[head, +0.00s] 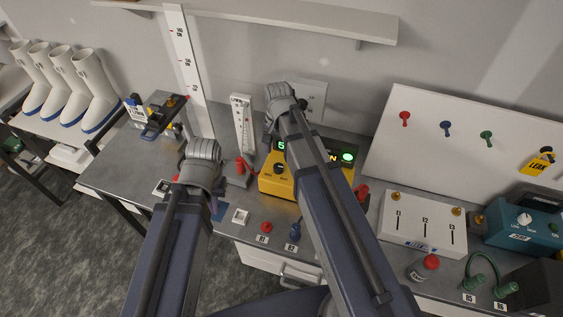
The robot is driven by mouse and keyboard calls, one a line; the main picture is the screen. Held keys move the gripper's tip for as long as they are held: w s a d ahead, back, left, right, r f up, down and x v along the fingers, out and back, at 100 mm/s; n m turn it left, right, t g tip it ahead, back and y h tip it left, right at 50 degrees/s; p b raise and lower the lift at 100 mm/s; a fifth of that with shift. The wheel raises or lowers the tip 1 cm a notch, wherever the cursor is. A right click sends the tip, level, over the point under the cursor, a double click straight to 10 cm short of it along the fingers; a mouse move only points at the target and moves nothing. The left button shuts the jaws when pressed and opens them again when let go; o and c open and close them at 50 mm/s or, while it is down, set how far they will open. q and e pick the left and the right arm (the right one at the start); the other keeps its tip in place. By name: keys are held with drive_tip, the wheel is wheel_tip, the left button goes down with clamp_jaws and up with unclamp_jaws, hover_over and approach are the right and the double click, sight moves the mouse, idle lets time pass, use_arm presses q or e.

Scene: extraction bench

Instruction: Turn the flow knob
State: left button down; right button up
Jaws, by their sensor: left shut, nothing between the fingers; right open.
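A flow meter (242,122) with a white scale stands upright on the bench, with a red knob (240,164) at its base. A yellow box (290,186) to its right has a black dial knob (280,169) and lit green displays. Which knob is the flow knob I cannot tell for sure. My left gripper (203,152) is shut and empty, left of the flow meter and apart from the red knob in the picture. My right gripper (281,92) is open, above and behind the yellow box in the picture. Both sets of fingertips are largely hidden. My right forearm covers part of the box.
A white panel box (423,224) and a teal box (525,225) with a white knob stand at the right. A red-capped bottle (424,268) is in front. A tall ruler (189,75) and a dark apparatus (164,112) stand at the left. A shelf (290,22) overhangs the back.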

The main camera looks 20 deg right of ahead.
sight(279, 166)
wheel_tip(279, 166, down, 8)
drive_tip(key=b, duration=0.7)
drive_tip(key=shift+r, duration=0.2)
drive_tip(key=shift+r, duration=0.1)
clamp_jaws()
